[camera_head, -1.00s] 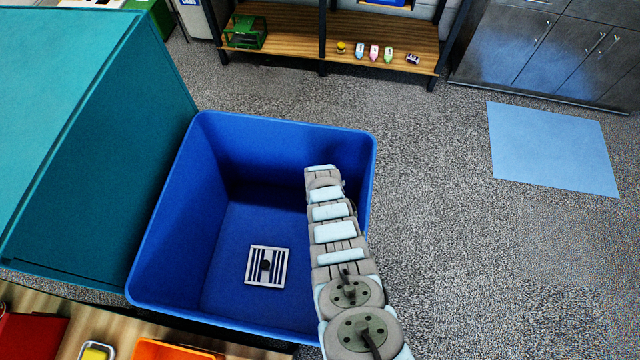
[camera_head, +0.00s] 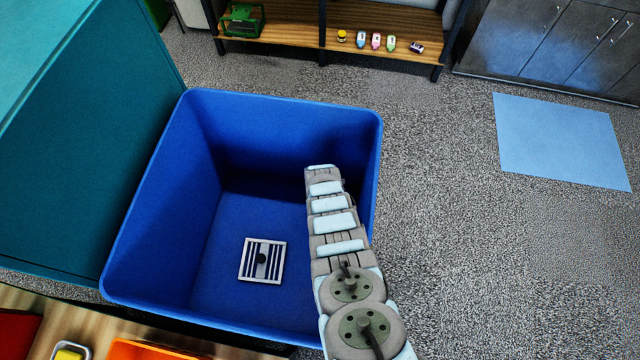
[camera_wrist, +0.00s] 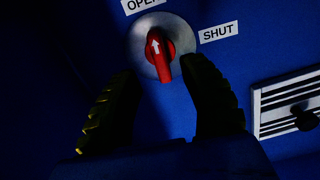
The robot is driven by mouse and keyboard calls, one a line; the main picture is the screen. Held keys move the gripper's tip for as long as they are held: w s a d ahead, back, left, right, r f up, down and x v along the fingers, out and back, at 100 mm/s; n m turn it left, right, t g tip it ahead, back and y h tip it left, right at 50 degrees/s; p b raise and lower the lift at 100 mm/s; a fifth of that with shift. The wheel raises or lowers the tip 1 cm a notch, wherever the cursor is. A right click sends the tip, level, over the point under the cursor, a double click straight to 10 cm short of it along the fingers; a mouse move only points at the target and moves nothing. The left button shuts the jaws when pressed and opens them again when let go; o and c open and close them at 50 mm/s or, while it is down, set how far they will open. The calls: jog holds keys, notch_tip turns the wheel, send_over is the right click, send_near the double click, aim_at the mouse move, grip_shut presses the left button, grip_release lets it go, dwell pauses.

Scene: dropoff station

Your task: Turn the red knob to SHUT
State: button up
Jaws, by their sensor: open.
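The red knob (camera_wrist: 160,58) sits on a round silver plate (camera_wrist: 141,34) on a blue wall in the wrist view. Its white arrow points up and slightly left, towards the OPEN label (camera_wrist: 141,4), which is partly cut off at the top edge. The SHUT label (camera_wrist: 218,32) is to the right of the knob. My gripper (camera_wrist: 165,80) is open, with its dark fingers on either side of the knob's lower end; contact cannot be told. In the head view my arm reaches over the blue bin (camera_head: 150,215), and the knob is hidden there.
A striped black-and-white square panel (camera_head: 262,260) with a dark knob lies at the bin's bottom; a striped panel also shows in the wrist view (camera_wrist: 290,104). A teal cabinet (camera_head: 90,150) stands left of the bin. Open floor (camera_head: 450,230) lies to the right.

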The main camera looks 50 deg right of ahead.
jog(key=shift+f+b, duration=2.15)
jog(key=shift+f, duration=0.4)
grip_shut()
